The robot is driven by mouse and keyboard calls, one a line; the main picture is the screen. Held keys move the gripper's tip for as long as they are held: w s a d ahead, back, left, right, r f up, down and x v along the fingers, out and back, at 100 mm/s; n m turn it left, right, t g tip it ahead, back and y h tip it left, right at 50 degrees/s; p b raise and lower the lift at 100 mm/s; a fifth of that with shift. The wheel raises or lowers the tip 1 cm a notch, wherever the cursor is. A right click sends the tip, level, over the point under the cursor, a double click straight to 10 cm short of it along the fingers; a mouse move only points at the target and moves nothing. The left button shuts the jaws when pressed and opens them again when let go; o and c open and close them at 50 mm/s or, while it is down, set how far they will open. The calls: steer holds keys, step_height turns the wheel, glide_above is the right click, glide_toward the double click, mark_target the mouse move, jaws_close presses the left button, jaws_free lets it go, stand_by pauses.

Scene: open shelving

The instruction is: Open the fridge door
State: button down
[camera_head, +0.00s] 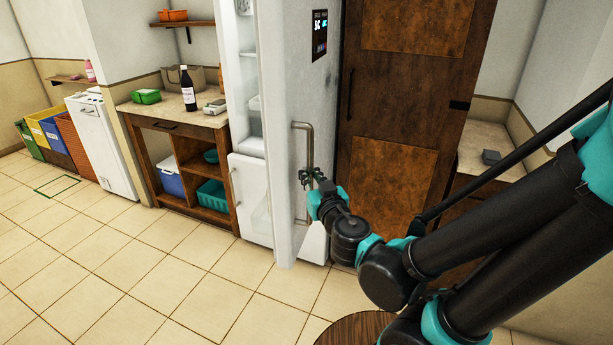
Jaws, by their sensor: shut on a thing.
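The white fridge door (285,95) is swung open, standing out from the fridge. Its front, with a dark display panel near the top, faces right. The fridge interior (247,100) shows to the left of the door, with shelves and a white lower drawer (250,198). A vertical metal handle (308,140) runs down the door's front. My gripper (308,177) is at the middle of this handle, shut on it. The fingers are small in view and partly hidden by my wrist.
A wooden counter unit (178,122) with a dark bottle (187,92) stands left of the fridge. A tall wooden door (405,110) stands behind the handle side. A round wooden top (355,330) is at the bottom edge. The tiled floor (150,275) at left is clear.

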mark_target(311, 140)
steer(key=shift+s+d, duration=0.1)
steer(key=shift+s, duration=0.1)
steer(key=c, duration=1.5)
jaws_free()
steer(key=shift+r, duration=0.1)
steer(key=shift+r, duration=4.95)
